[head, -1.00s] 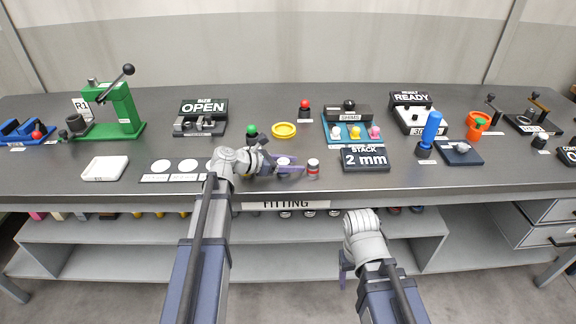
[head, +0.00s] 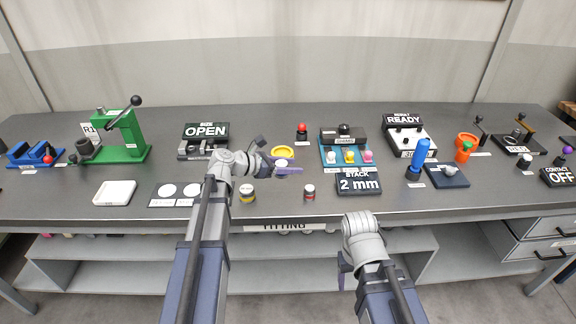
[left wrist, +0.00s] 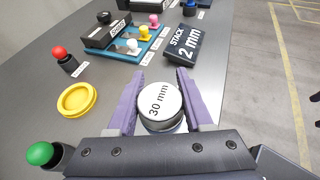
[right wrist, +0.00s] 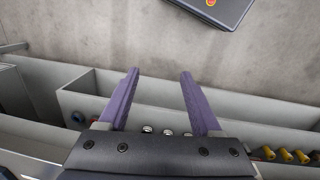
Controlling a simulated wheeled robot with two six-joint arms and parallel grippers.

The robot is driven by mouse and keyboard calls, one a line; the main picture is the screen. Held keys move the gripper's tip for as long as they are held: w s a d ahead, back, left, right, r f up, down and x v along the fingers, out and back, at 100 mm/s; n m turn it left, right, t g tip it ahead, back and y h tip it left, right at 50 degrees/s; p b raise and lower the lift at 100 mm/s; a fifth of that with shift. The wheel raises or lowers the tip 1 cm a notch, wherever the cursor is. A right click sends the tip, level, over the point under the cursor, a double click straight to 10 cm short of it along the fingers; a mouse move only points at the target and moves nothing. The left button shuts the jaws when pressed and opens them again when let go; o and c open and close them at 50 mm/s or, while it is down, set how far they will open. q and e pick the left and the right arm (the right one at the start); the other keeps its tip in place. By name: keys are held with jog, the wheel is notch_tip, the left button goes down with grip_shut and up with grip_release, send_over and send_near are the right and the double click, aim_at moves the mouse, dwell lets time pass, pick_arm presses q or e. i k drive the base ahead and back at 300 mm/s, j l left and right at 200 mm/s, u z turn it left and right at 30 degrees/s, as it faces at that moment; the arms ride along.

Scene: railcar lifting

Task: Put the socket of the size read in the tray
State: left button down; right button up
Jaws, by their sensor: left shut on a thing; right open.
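My left gripper (head: 287,170) is shut on a round socket (head: 281,164) above the bench. In the left wrist view the purple fingers (left wrist: 161,104) clasp this socket (left wrist: 160,101), whose white top reads "30 mm". A red-banded socket (head: 309,192) and a yellow-banded one (head: 247,193) stand near the front edge. The white tray (head: 115,193) lies empty at the left front. My right gripper (right wrist: 158,98) is open and empty, low in front of the bench.
A mat with white discs (head: 166,190) lies between the tray and my left arm. A yellow dish (head: 283,152) and a red button (head: 302,128) stand beyond the left gripper. A green press (head: 122,135) stands behind the tray. Lower shelves (right wrist: 150,118) lie below the right gripper.

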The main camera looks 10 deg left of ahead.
aim_at(109, 194)
jog(key=k+j+z, duration=0.1)
jog(key=j, duration=0.85)
jog(key=k+j+z, duration=0.15)
jog(key=j, duration=0.35)
jog(key=k+j, duration=0.15)
jog(key=j, duration=0.3)
jog(key=k+j+z, duration=0.15)
jog(key=j, duration=0.3)
jog(key=k+j, duration=0.1)
jog(key=j, duration=0.35)
jog(key=k+j+z, duration=0.15)
jog(key=j, duration=0.3)
jog(key=k+j, duration=0.15)
jog(key=j, duration=0.3)
jog(key=z, duration=0.05)
